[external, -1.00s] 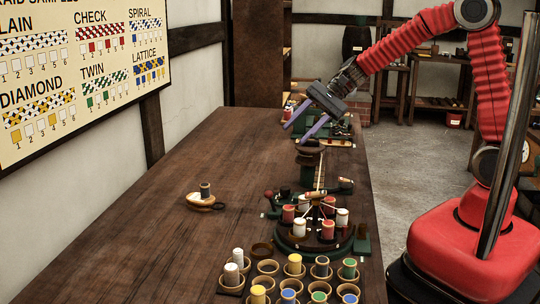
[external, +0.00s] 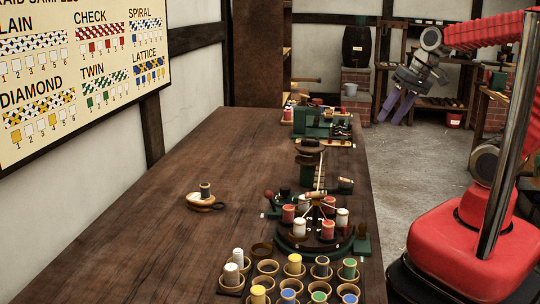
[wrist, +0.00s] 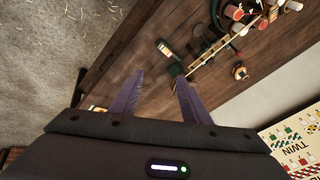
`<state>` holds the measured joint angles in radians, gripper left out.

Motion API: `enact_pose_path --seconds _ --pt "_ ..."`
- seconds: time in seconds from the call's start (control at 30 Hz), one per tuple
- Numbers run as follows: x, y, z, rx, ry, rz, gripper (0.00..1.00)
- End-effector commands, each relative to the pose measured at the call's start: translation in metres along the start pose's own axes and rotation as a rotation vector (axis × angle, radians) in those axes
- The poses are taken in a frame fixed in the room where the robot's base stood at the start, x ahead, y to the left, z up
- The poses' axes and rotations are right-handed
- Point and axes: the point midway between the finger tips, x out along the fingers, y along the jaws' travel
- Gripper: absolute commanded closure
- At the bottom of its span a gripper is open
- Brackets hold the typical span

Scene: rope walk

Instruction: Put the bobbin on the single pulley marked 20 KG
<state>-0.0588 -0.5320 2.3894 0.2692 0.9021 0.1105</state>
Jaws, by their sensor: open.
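In the external view a small dark grey-green bobbin (external: 205,190) stands upright on a pale wooden pulley block (external: 196,200) on the open left part of the table. A dark ring or hook sticks out at the block's right end. Any weight mark on the block is too small to read. My gripper (external: 396,107) is open and empty, off the table's right side and far from the bobbin. In the wrist view its two purple fingers (wrist: 158,84) are spread with nothing between them. A small tan piece (wrist: 240,72) shows there; I cannot tell if it is the pulley.
A braiding machine (external: 310,235) with red and white bobbins stands on the table's right part. Cups of coloured bobbins (external: 295,270) fill the near edge. Green gear (external: 318,122) stands at the far end. The table's left (external: 120,230) is mostly clear.

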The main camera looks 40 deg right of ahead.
Motion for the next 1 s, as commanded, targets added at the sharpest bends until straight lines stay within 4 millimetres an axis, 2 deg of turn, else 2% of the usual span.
enact_pose_path --seconds 0.2,0.33,0.47,1.0 --pt "-0.025 0.049 0.016 -0.159 0.096 0.144 0.58" --pt "-0.033 0.067 0.021 -0.217 0.123 0.202 0.58" --pt "-0.035 0.073 0.023 -0.237 0.130 0.223 0.58" --pt "-0.035 0.072 0.023 -0.236 0.129 0.221 0.58"
